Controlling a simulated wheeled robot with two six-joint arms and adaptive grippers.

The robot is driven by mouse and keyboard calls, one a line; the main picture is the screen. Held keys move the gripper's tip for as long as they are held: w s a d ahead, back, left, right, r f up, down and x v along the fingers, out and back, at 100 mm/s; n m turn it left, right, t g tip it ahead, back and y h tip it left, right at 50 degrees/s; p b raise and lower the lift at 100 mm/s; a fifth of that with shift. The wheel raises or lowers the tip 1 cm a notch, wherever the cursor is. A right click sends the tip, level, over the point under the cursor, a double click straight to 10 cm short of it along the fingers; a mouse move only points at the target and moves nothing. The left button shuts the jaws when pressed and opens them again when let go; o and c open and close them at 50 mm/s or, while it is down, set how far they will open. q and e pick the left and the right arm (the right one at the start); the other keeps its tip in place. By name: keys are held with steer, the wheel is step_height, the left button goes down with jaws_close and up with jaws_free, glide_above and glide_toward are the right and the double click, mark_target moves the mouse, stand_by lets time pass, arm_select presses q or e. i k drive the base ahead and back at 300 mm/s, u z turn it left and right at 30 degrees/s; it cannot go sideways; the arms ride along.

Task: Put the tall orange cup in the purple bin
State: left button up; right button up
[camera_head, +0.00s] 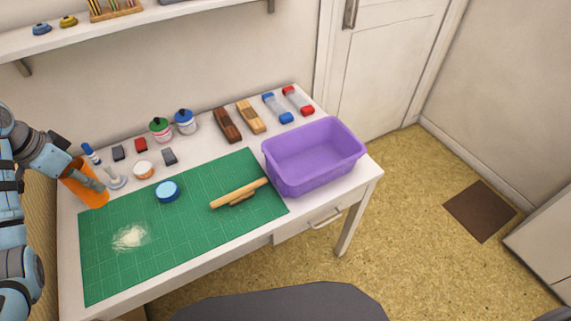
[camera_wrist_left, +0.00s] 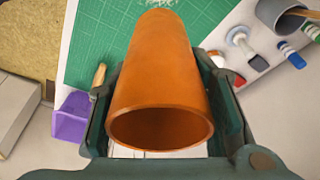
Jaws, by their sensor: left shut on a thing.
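The tall orange cup (camera_head: 84,190) is at the left end of the table in the head view, tilted. My left gripper (camera_head: 92,182) is shut on it. In the left wrist view the orange cup (camera_wrist_left: 165,75) fills the middle, its open rim toward the camera, between the two fingers of my left gripper (camera_wrist_left: 165,105). The purple bin (camera_head: 313,157) stands at the right end of the table and looks empty. A corner of the purple bin (camera_wrist_left: 72,118) also shows in the left wrist view. My right gripper is not in view.
A green cutting mat (camera_head: 200,233) covers the table's front, with a blue round pad (camera_head: 167,191) and a wooden tool (camera_head: 239,193) on it. Jars (camera_head: 160,129), small blocks and wooden brushes (camera_head: 228,125) line the back. A shelf (camera_head: 110,22) hangs above.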

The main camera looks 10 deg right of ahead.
mark_target(305, 171)
steer(key=z, duration=0.9)
steer(key=k, duration=1.15)
steer(key=z, duration=1.35)
steer(key=i, duration=2.55)
steer(key=u, duration=1.5)
steer(key=i, duration=0.95)
steer(key=u, duration=1.15)
steer(key=i, duration=0.2)
steer(key=u, duration=0.25)
